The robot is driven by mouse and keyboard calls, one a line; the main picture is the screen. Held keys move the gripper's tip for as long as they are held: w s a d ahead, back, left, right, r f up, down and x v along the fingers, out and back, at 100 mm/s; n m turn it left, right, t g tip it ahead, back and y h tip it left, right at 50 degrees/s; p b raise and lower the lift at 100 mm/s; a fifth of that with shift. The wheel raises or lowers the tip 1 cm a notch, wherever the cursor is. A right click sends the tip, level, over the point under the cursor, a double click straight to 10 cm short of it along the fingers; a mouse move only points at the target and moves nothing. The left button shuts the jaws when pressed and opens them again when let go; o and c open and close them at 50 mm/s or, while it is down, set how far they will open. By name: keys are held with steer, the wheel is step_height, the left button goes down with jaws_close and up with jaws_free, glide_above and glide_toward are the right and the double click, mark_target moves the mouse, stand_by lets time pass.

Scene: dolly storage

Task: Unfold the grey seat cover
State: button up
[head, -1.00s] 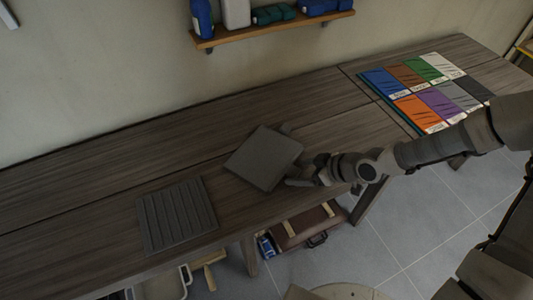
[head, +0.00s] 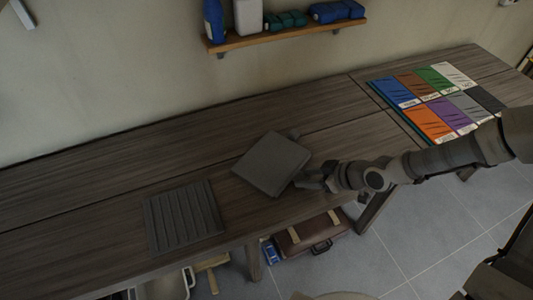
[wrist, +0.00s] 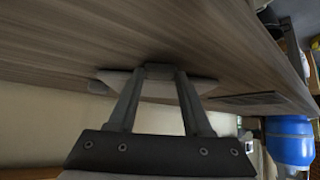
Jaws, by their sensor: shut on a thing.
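The grey seat cover (head: 272,163) is a flat, folded-looking square on the wooden workbench, with a small tab showing behind its far right corner. My gripper (head: 304,183) is at its near right corner, shut on its edge. In the wrist view the fingertips (wrist: 159,70) come together at the cover, which shows as a pale grey strip (wrist: 203,86) behind the fingers. The fingers hide the gripped edge, and how the layers lie cannot be told.
A dark slatted mat (head: 184,217) lies left of the cover on the workbench (head: 95,195). Coloured labelled panels (head: 431,104) lie at the right end. A shelf (head: 285,36) with bottles hangs on the wall. A brown case (head: 312,234) is underneath. The bench's back left is clear.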

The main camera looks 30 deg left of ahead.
steer(key=shift+w+a+r+g+h+p, duration=0.1)
steer(key=shift+a+r+h+p, duration=0.3)
steer(key=shift+r+p, duration=0.5)
steer(key=shift+a+r+g+h+p, duration=0.1)
steer(key=shift+a+r+h+p, duration=0.05)
steer(key=shift+r+h+p, duration=0.6)
steer(key=shift+w+a+r+g+h+p, duration=0.1)
steer(key=shift+a+r+h+p, duration=0.25)
steer(key=shift+r+p, duration=0.65)
steer(key=shift+o, duration=0.9)
steer(key=shift+w+a+r+g+h+p, duration=0.1)
steer(key=shift+a+r+h+p, duration=0.45)
steer(key=shift+r+p, duration=0.2)
steer(key=shift+w+a+r+g+h+p, duration=0.1)
steer(key=shift+a+r+h+p, duration=0.4)
steer(key=shift+r+p, duration=0.25)
steer(key=shift+a+r+g+h+p, duration=0.1)
steer(key=shift+a+r+h+p, duration=0.45)
steer(key=shift+r, duration=0.3)
steer(key=shift+d, duration=0.15)
